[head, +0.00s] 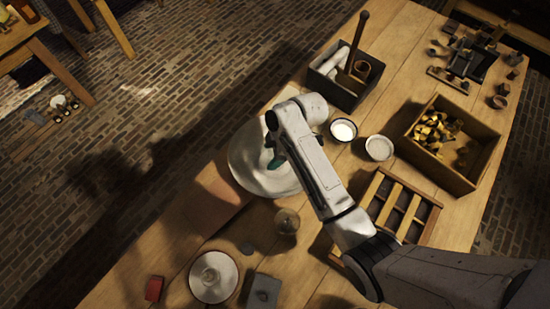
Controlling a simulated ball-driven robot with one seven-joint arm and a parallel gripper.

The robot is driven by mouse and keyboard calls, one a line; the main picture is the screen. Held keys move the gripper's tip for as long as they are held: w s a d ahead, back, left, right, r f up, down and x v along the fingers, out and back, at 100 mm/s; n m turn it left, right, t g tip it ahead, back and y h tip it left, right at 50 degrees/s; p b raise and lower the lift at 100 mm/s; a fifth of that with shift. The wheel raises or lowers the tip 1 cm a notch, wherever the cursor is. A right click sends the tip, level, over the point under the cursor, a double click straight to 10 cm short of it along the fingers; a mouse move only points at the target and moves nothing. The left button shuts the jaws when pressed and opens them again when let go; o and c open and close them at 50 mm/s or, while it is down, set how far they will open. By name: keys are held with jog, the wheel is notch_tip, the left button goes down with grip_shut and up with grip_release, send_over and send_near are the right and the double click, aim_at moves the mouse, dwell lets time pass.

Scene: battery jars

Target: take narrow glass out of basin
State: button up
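The pale round basin (243,160) stands on the wooden table at its left edge, partly covered by my arm. My arm reaches over it from the lower right. My gripper (274,158) points down over the basin below the arm's white end; only a small dark teal part shows there, and its fingertips cannot be made out. I cannot tell whether it is open or shut, or whether it holds anything. No narrow glass can be made out inside the basin; the arm hides part of the interior.
A clear glass jar (287,222) stands below the basin. A white dish (213,277) and a red block (154,288) lie lower left. Two small bowls (343,130) (379,148), a divided wooden tray (411,216), a crate of brass pieces (468,178) and a dark box (330,88) stand to the right.

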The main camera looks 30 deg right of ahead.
jog(key=c, duration=0.9)
jog(key=shift+c, duration=0.5)
jog(key=shift+r, duration=0.15)
